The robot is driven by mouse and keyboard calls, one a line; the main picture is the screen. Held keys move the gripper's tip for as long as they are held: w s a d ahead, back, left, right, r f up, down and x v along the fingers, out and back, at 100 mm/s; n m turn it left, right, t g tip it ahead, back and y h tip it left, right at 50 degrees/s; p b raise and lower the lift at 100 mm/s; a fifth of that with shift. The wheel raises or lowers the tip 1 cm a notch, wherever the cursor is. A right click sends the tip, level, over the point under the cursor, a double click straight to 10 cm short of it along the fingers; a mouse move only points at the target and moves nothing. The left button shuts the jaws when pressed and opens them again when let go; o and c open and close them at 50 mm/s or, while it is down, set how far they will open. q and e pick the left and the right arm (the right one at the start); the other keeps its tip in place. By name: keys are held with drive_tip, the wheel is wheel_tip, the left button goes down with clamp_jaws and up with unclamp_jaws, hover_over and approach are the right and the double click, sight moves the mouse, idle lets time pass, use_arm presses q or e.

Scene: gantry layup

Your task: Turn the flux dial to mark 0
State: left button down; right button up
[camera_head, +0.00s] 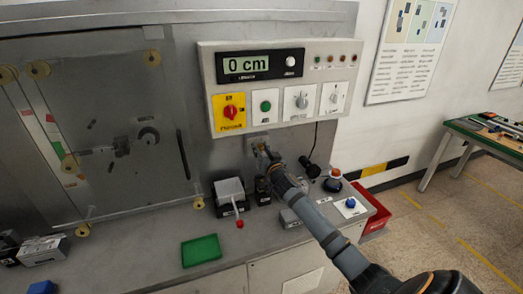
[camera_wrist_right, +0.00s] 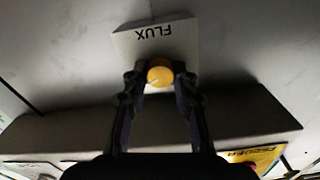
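The flux dial is a round yellow-orange knob (camera_wrist_right: 160,75) on a pale plate (camera_wrist_right: 155,38) marked FLUX, which appears upside down in the right wrist view. My right gripper (camera_wrist_right: 160,78) has one finger on each side of the knob and appears shut on it. A thin line shows on the knob, but I cannot read which mark it points at. In the head view my right gripper (camera_head: 262,152) reaches the small plate under the control panel and hides most of the dial. My left gripper is not in view.
The control panel (camera_head: 204,95) above has a display (camera_head: 245,66) reading 0 cm, a red knob on yellow (camera_head: 230,112), a green button (camera_head: 265,106) and two more dials. Below are a lever box (camera_head: 230,192), a green tray (camera_head: 201,250) and a blue button (camera_head: 350,203).

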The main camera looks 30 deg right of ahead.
clamp_jaws()
drive_tip(key=shift+n, duration=0.3)
drive_tip(key=n+p, duration=0.1)
drive_tip(key=n, duration=0.3)
drive_tip(key=shift+n, duration=0.3)
drive_tip(key=n+p, duration=0.1)
drive_tip(key=n, duration=0.2)
drive_tip(key=shift+n, duration=0.3)
drive_tip(key=n+p, duration=0.1)
drive_tip(key=n, duration=0.3)
drive_tip(key=shift+a+n, duration=0.1)
drive_tip(key=shift+n, duration=0.2)
drive_tip(key=n+p, duration=0.1)
drive_tip(key=n, duration=0.3)
drive_tip(key=n+p, duration=0.1)
drive_tip(key=n, duration=0.4)
drive_tip(key=n+p, duration=0.2)
drive_tip(key=n, duration=0.2)
drive_tip(key=shift+f+n, duration=0.25)
drive_tip(key=shift+n, duration=0.05)
